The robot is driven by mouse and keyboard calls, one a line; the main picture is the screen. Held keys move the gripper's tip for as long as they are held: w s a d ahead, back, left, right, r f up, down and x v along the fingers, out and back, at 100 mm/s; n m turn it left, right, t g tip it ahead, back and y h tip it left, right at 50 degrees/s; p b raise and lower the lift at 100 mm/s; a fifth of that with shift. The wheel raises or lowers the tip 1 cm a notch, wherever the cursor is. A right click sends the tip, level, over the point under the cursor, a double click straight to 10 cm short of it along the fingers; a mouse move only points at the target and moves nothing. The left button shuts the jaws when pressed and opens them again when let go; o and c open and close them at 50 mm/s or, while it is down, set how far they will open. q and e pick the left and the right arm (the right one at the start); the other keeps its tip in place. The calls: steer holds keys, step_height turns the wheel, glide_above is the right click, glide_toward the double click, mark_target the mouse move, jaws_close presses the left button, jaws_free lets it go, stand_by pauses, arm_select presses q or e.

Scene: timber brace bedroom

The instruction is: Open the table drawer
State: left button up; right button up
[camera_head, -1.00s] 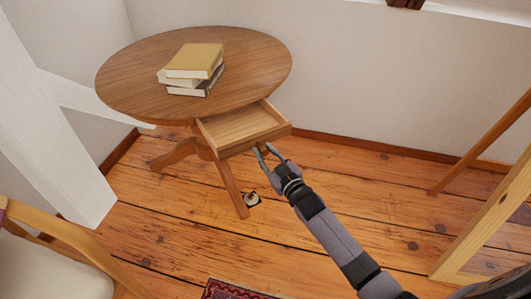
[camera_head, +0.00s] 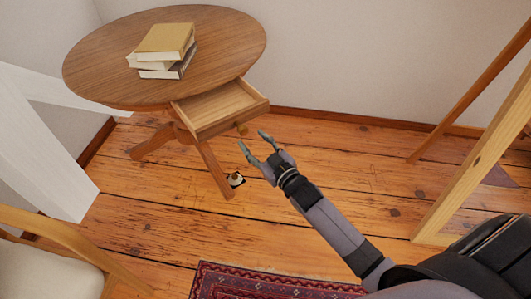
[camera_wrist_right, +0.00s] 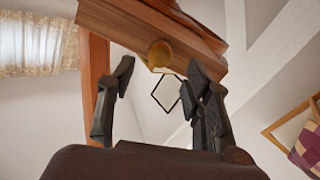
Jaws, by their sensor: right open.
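The round wooden table (camera_head: 100,75) stands near the wall corner on a pedestal with splayed legs. Its drawer (camera_head: 222,108) is pulled out at the front right, and its inside looks empty. A small round knob (camera_head: 242,130) sits on the drawer front; the knob also shows in the right wrist view (camera_wrist_right: 159,53). My right gripper (camera_head: 254,144) is open and empty, just below and in front of the knob, apart from it. In the right wrist view the drawer front (camera_wrist_right: 130,25) lies beyond the open fingers (camera_wrist_right: 155,82). My left gripper is not in view.
A stack of books (camera_head: 163,50) lies on the tabletop. A white timber post (camera_head: 35,145) and a chair (camera_head: 50,260) are at left. A wooden frame (camera_head: 480,165) stands at right. A small dark and white object (camera_head: 236,180) is on the floor near a table leg. A red rug (camera_head: 260,283) lies in front.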

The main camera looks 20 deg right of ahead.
steer(key=s+d, duration=0.1)
steer(key=s, duration=0.5)
steer(key=shift+s+d, duration=0.15)
steer(key=shift+s, duration=0.05)
steer(key=s+f+m+g+h, duration=0.1)
steer(key=s+f+g, duration=0.3)
steer(key=f, duration=0.7)
steer(key=s+f+m+g+h, duration=0.1)
steer(key=s+f+g, duration=0.3)
steer(key=f, duration=0.7)
steer(key=s+f+g+h, duration=0.1)
steer(key=s+f+g, duration=0.3)
steer(key=s+f, duration=0.75)
steer(key=s+a+f+m+g, duration=0.15)
steer(key=s+f+g, duration=0.3)
steer(key=s, duration=0.65)
arm_select(q)
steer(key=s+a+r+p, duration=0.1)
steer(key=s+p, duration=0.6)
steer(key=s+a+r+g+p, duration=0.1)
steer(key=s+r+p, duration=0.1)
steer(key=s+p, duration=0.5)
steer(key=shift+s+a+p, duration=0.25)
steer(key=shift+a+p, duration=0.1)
steer(key=shift+p, duration=0.1)
arm_select(e)
steer(key=s+d+r, duration=0.2)
steer(key=s+r, duration=0.1)
steer(key=s, duration=1.1)
steer(key=shift+n, duration=0.35)
